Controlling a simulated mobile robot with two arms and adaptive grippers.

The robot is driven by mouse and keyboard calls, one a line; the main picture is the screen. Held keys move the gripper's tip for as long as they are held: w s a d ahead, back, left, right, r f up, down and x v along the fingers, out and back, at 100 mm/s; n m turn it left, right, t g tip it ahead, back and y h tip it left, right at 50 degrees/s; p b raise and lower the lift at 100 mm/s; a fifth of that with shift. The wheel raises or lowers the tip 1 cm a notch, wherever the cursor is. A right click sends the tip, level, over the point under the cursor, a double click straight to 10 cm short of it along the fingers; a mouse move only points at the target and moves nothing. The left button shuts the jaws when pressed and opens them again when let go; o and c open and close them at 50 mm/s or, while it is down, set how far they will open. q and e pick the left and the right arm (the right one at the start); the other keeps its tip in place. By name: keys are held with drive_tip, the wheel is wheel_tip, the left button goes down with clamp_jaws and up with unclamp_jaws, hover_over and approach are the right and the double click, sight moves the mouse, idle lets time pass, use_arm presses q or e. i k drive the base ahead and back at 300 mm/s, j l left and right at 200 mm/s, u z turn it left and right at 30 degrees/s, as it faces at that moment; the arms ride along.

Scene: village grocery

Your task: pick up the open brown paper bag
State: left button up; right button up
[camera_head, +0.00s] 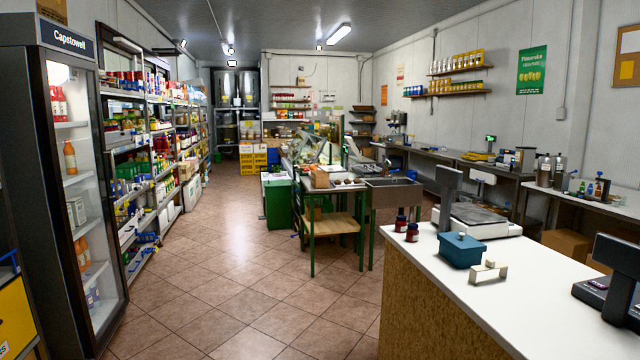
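A small brown open-topped object (320,178) stands on the green-legged wooden table (333,222) in the middle of the room. It may be the brown paper bag, but it is too small to tell it from a box. Another brown item sits lower, behind the table's shelf, partly hidden. Neither of my grippers is in view.
A white-topped counter (510,278) fills the right foreground, with a blue box (460,252), dark jars (406,229) and a scale (478,222). A drinks fridge (75,190) and stocked shelves line the left. The tiled floor (215,265) between is clear.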

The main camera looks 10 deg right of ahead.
sight(320, 179)
drive_tip(key=i+l+z, duration=0.1)
drive_tip(key=i, duration=2.1)
drive_tip(key=i+z, duration=0.15)
drive_tip(key=i, duration=0.95)
drive_tip(key=i+j+z, duration=0.1)
drive_tip(key=i, duration=1)
drive_tip(key=i+l+z, duration=0.2)
drive_tip(key=i, duration=0.45)
drive_tip(key=i+j+z, duration=0.2)
drive_tip(key=i, duration=0.45)
drive_tip(key=i+j+z, duration=0.1)
drive_tip(key=i+z, duration=0.15)
drive_tip(key=i, duration=0.45)
